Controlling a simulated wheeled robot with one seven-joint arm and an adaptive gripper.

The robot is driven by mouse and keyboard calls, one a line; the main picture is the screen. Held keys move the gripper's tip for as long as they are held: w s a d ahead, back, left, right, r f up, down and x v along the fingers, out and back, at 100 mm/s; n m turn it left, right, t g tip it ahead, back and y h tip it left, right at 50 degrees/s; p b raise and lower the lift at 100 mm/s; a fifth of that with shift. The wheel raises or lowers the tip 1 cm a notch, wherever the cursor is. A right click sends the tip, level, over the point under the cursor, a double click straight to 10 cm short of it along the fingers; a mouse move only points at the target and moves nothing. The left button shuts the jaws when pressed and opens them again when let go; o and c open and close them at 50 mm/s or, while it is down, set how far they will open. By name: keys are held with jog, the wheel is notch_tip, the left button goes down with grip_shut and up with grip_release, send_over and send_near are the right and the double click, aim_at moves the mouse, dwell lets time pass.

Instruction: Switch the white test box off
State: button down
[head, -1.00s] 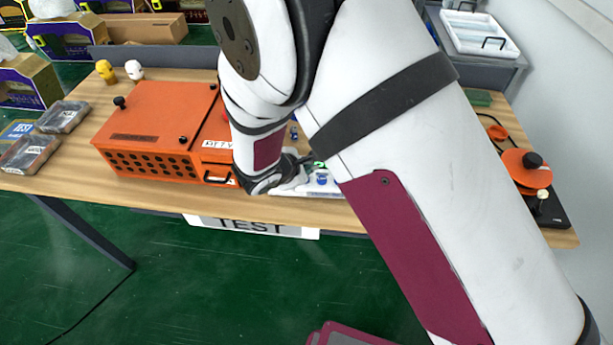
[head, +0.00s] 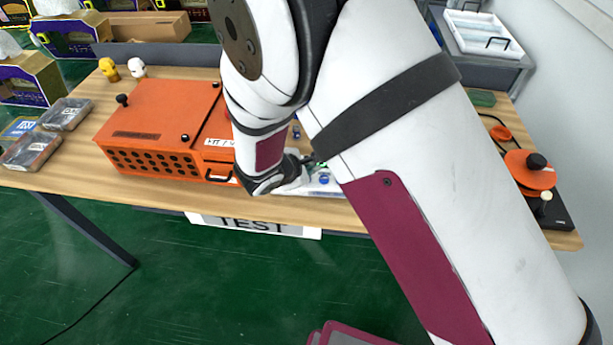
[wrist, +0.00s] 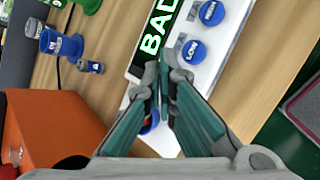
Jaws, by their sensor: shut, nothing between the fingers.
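The white test box (wrist: 228,38) lies on the table under my gripper in the wrist view. In the head view the box (head: 325,188) shows only partly behind my arm.
An orange case (head: 160,125) stands just left of the box. A blue spool-like part (wrist: 62,44) and small blue pieces lie near the display. An orange device on a black base (head: 530,170) is at the right. Bare table (wrist: 265,60) lies beyond the buttons.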

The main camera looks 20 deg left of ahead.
jog(key=shift+f, duration=0.15)
dwell(0.5)
jog(key=shift+f+b, duration=0.25)
jog(key=shift+b, duration=0.2)
jog(key=shift+f+b, duration=0.35)
jog(key=shift+f, duration=0.1)
dwell(0.7)
jog(key=shift+r, duration=0.9)
jog(key=shift+p, duration=0.3)
jog(key=shift+r+p, duration=0.85)
jog(key=shift+r, duration=1.65)
